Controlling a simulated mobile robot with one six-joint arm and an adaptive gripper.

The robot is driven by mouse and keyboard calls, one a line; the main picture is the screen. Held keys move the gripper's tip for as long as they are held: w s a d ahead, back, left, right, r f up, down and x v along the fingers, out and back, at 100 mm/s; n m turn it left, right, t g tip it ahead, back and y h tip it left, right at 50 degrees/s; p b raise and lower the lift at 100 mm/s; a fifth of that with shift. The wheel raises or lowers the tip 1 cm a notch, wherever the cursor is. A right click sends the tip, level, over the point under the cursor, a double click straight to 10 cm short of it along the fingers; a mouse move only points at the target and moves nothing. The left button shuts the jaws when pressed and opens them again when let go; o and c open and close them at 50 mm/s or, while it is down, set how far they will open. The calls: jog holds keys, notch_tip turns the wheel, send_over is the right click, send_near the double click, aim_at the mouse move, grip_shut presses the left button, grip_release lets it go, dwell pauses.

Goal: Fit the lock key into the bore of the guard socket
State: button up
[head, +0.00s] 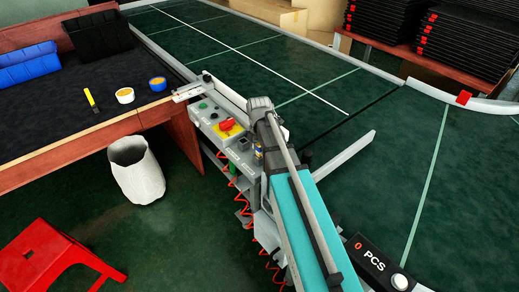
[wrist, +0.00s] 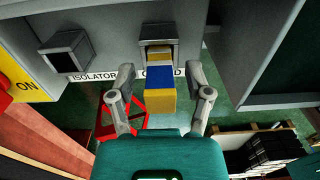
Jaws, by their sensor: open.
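In the wrist view the lock key (wrist: 160,78) is a block banded yellow, blue and yellow. Its far end is at the mouth of the guard socket (wrist: 146,44), and the rest sticks out towards me; how deep it sits I cannot tell. The label below the socket is partly covered by the key. My gripper (wrist: 160,82) is open, one finger on each side of the key, with a visible gap on both sides. In the head view my arm hides most of the gripper; a small bit of blue and yellow shows beside it.
The isolator socket (wrist: 68,52) with a dark square bore is left of the guard socket. The control box (head: 208,118) carries a red emergency button (head: 227,125). A workbench (head: 60,115), a white bin (head: 136,168) and a red stool (head: 50,258) stand left; the green conveyor belt (head: 390,140) lies right.

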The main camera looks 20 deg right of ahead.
jog(key=shift+r+p, duration=5.75)
jog(key=shift+r, duration=0.2)
jog(key=s+a+m, duration=0.4)
jog(key=s+m, duration=1.1)
jog(key=m, duration=0.7)
jog(key=shift+s+a, duration=0.15)
jog(key=shift+s, duration=0.05)
jog(key=shift+r+p, duration=0.8)
jog(key=shift+p, duration=0.05)
